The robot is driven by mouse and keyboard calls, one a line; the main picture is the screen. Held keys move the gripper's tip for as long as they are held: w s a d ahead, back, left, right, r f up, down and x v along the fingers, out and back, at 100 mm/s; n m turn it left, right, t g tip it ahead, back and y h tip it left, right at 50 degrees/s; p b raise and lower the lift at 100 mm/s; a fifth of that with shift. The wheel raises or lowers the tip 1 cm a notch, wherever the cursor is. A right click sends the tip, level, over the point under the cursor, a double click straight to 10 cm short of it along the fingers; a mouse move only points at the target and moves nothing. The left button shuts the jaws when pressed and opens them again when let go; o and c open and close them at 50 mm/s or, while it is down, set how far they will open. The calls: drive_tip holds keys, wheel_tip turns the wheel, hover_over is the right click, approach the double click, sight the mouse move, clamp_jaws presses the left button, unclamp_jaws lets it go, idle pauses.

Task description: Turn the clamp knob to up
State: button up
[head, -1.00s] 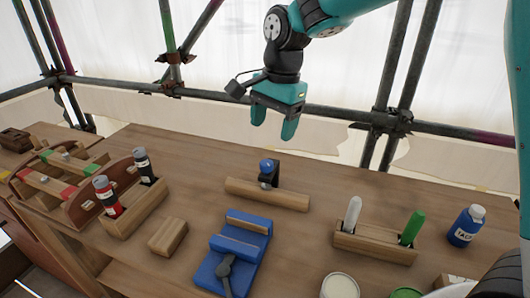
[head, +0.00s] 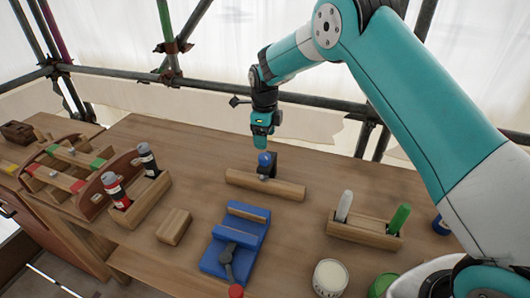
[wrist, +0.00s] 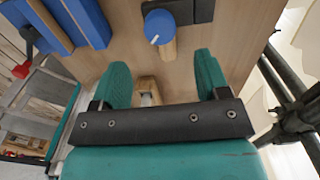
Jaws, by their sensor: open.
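The blue round clamp knob (head: 265,158) sits by a black bracket (head: 273,163) at a wooden bar (head: 262,186) on the bench. In the wrist view the knob (wrist: 158,24) shows a short white mark near its lower edge, slightly left of centre. My gripper (head: 260,140) is just above and behind the knob in the head view. In the wrist view its two teal fingers (wrist: 162,62) are spread apart and empty, with the knob beyond the tips, between their lines. The fingers do not appear to touch the knob.
A blue vise (head: 236,240) with a grey lever and a red knob (head: 235,291) stands in front. A marker holder (head: 362,232) and white tub (head: 330,277) are right. Scaffold pipes run behind.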

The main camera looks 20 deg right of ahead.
sight(265, 156)
wheel_tip(265, 156, down, 8)
drive_tip(key=shift+f+p, duration=0.1)
drive_tip(key=shift+p, duration=0.9)
drive_tip(key=shift+c, duration=0.5)
drive_tip(key=c, duration=0.8)
